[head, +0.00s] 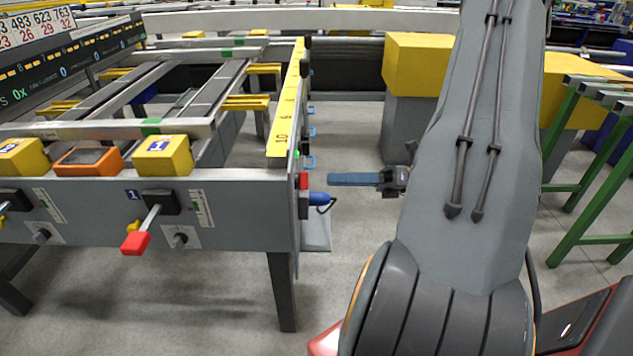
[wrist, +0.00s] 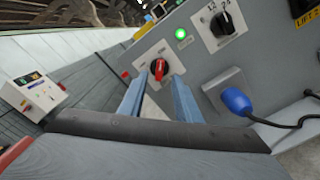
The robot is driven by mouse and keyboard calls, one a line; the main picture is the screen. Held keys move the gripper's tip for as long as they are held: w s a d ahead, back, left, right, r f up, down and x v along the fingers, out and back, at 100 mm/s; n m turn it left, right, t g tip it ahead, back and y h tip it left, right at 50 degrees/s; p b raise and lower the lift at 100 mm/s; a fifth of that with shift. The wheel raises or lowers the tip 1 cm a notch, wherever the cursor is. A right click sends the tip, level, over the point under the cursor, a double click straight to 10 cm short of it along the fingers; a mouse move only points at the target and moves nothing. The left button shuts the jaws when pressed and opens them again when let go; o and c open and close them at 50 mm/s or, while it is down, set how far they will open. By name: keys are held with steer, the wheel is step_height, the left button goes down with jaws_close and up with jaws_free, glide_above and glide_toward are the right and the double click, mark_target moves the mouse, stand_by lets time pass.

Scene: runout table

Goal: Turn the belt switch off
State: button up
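The red knob (wrist: 159,68) that looks like the belt switch sits on a white plate on the grey panel (wrist: 190,66), beside a lit green lamp (wrist: 181,34). Its handle stands nearly upright in the wrist view. My gripper (wrist: 156,82) is open, with its two blue fingers apart and pointing at the knob, and nothing between them. I cannot tell whether the fingertips reach around the knob. In the head view my gripper (head: 331,179) points left at the table's end panel, whose face is hidden there.
A black selector knob (wrist: 224,22) sits up and right of the red knob. A blue plug (wrist: 236,100) with a black cable sticks out close to the right finger; it also shows in the head view (head: 319,198). A yellow block (head: 415,63) stands behind.

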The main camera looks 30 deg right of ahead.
mark_target(302, 181)
steer(key=x, duration=0.5)
steer(key=shift+w+a, duration=0.15)
steer(key=shift+a, duration=0.15)
steer(key=shift+c, duration=0.3)
jaws_close()
